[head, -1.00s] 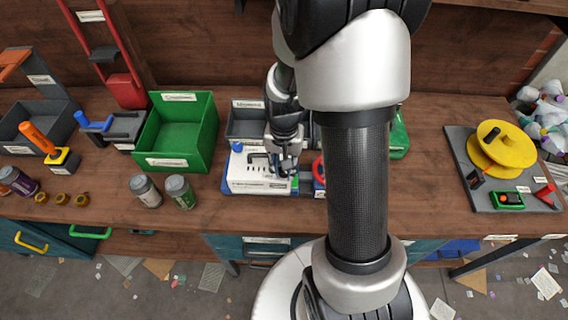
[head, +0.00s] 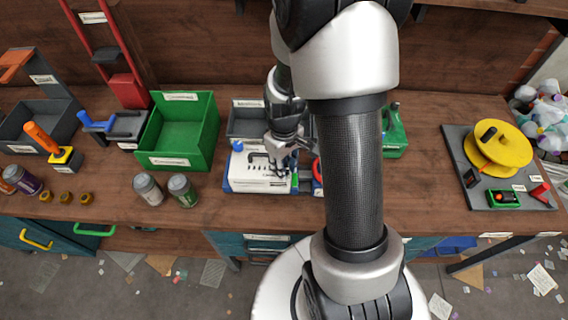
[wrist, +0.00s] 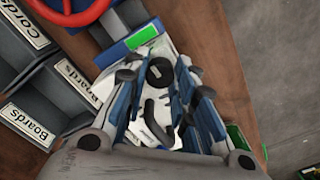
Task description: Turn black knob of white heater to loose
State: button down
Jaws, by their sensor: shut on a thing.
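The white heater (head: 258,182) is a white box with black parts on top, in a blue-edged tray in the middle of the bench. My gripper (head: 282,166) is over the right part of its top, pointing down. In the wrist view, the black knob (wrist: 160,71) sits between the fingertips of my gripper (wrist: 158,82), which are closed in on it. A black curved handle (wrist: 151,117) lies nearer the palm. The fingers hide part of the heater top, and the knob's turn angle cannot be read.
A green bin (head: 177,140) and two cans (head: 148,189) stand left of the heater. A dark grey bin (head: 247,124) is behind it. A red ring (wrist: 73,20) is close beside it. A yellow reel (head: 498,143) is far right.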

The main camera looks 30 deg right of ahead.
jog(key=n, duration=0.5)
jog(key=shift+n+p, duration=0.3)
jog(key=shift+p, duration=0.05)
jog(key=n, duration=0.4)
jog(key=shift+n, duration=0.4)
jog(key=c, duration=1.3)
grip_release()
notch_tip(320, 180, up, 12)
